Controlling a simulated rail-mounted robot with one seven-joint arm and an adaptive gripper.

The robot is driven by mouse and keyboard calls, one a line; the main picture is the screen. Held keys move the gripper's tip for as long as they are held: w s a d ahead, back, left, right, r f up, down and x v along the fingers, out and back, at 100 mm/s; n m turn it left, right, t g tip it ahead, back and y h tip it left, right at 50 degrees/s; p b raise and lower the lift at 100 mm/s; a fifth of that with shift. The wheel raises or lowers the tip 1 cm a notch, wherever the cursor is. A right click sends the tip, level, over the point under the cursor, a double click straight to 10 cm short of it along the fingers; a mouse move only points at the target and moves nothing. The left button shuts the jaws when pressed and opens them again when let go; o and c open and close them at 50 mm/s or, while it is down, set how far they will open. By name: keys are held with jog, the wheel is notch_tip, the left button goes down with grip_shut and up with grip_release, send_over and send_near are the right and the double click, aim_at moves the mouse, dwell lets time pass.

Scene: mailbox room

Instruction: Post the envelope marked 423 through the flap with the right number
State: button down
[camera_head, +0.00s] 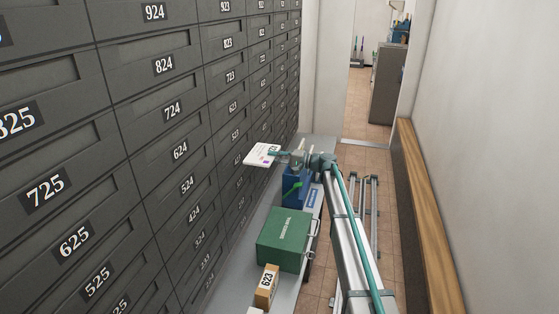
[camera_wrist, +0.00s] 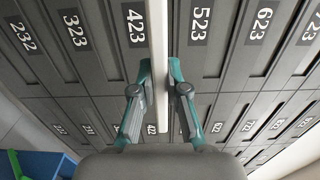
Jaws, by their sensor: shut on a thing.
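The white envelope (camera_head: 262,154) is held out flat in front of the wall of dark mailboxes in the head view, with small print on its face that I cannot read. My gripper (camera_head: 281,156) is shut on its near end. In the wrist view my gripper (camera_wrist: 160,92) has its teal fingers on both sides of the envelope (camera_wrist: 157,45), which shows as a thin, edge-on white strip. The 423 label (camera_wrist: 135,22) sits just left of that strip, and the 523 label (camera_wrist: 200,22) is right of it. I cannot tell whether the envelope touches a flap.
A grey counter (camera_head: 233,291) runs below the mailboxes. It holds a green box (camera_head: 283,238), a blue bin (camera_head: 296,190) and a parcel marked 623 (camera_head: 266,285). A wooden bench (camera_head: 428,200) lines the right wall. An open doorway is at the far end.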

aim_at(258, 153)
jog(key=shift+p+x, duration=0.65)
jog(key=shift+x, duration=1.75)
jog(key=shift+b+x, duration=0.45)
jog(key=shift+x, duration=0.6)
jog(key=shift+b+x, duration=0.35)
jog(key=shift+x, duration=0.8)
jog(key=shift+a, duration=0.1)
jog(key=shift+b+x, duration=0.95)
jog(key=shift+x, duration=1.65)
jog(key=c, duration=1.1)
grip_release()
jog(key=shift+a, duration=0.1)
